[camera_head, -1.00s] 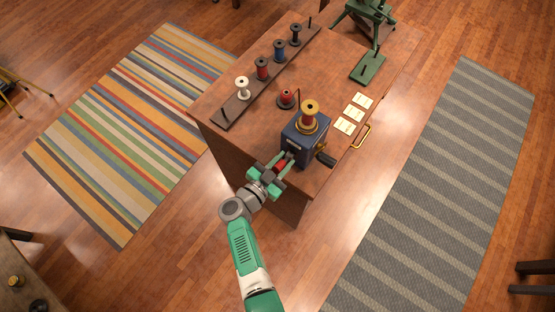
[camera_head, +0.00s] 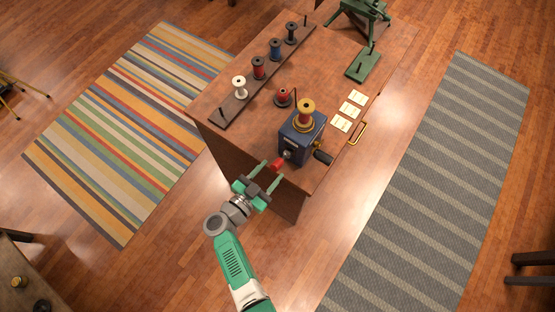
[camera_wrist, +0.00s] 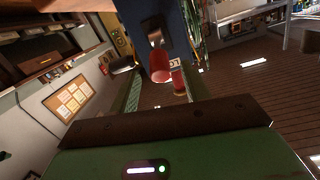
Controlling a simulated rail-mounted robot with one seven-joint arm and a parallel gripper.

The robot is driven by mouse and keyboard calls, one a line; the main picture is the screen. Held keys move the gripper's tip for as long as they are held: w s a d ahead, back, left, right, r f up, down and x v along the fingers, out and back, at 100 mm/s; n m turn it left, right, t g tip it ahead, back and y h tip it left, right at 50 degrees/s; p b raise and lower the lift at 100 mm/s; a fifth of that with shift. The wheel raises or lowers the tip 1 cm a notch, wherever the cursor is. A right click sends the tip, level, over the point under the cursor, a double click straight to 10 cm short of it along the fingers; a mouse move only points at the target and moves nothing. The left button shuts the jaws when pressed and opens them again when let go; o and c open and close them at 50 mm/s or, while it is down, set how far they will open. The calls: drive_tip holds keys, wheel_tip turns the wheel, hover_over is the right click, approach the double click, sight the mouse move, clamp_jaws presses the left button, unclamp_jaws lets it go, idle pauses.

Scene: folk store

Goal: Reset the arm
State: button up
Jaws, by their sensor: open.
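My gripper (camera_head: 268,178) is at the near edge of the wooden table, with its green fingers spread apart. It is open and holds nothing. A red knob (camera_head: 276,165) sticks out of the near side of the blue box-shaped device (camera_head: 303,143), just in front of my fingertips. In the wrist view the red knob (camera_wrist: 160,65) shows between and beyond the two fingers. A yellow spool (camera_head: 305,109) sits on top of the blue device. A black handle (camera_head: 323,157) is on the device's right side.
A dark rack (camera_head: 228,111) on the table (camera_head: 335,70) carries several spools, and a red spool (camera_head: 283,97) stands nearer the device. A green stand (camera_head: 363,66) is at the back right.

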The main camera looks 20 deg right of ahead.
drive_tip(key=shift+v, duration=1)
